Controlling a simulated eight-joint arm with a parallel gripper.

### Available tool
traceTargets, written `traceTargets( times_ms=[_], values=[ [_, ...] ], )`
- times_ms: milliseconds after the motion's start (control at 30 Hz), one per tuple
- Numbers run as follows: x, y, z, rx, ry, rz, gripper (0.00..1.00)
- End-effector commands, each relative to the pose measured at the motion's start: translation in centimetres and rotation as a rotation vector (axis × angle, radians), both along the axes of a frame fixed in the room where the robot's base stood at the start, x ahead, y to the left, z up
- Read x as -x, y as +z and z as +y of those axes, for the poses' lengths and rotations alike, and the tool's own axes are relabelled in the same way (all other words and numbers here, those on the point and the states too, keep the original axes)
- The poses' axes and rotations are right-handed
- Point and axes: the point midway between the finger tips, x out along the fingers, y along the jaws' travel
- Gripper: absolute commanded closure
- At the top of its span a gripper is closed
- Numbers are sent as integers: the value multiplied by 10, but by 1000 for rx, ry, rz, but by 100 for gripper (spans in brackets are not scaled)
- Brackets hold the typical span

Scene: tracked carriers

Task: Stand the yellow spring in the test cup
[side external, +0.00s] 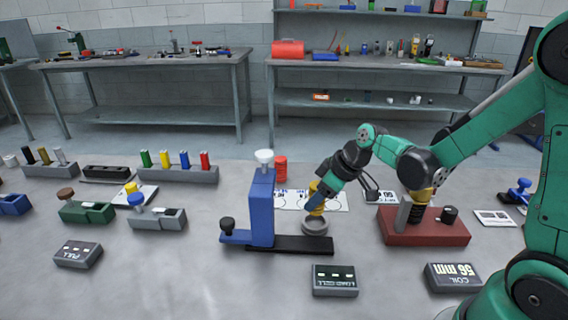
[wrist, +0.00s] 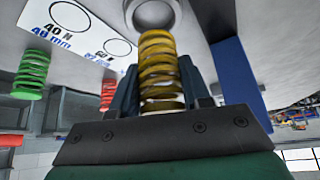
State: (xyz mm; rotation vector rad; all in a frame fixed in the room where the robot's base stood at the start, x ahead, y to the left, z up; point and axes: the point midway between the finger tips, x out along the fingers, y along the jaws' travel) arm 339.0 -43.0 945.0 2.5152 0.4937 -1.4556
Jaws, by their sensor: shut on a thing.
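My gripper (side external: 320,190) is shut on the yellow spring (side external: 315,203), which hangs from it slightly tilted. In the wrist view the yellow spring (wrist: 160,72) stands between the two dark fingers, its far end toward the test cup (wrist: 153,12). In the side view the grey round test cup (side external: 317,227) sits at the right end of the black base beside the blue column (side external: 262,205). The spring's lower end is close to the cup's rim, seemingly just above it; I cannot tell whether they touch.
A white card (wrist: 80,30) with printed circles lies behind the cup. A red spring (side external: 281,170) and, in the wrist view, a green spring (wrist: 31,75) stand nearby. A red block (side external: 425,233) with a coil is at right. The load cell display (side external: 335,279) is in front.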

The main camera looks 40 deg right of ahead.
Motion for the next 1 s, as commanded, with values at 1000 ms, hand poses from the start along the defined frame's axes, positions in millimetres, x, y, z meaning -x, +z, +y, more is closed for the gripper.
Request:
traceTargets(
  times_ms=[1000],
  values=[
    [0, -8, 0, 0, 0, 0, 100]
  ],
)
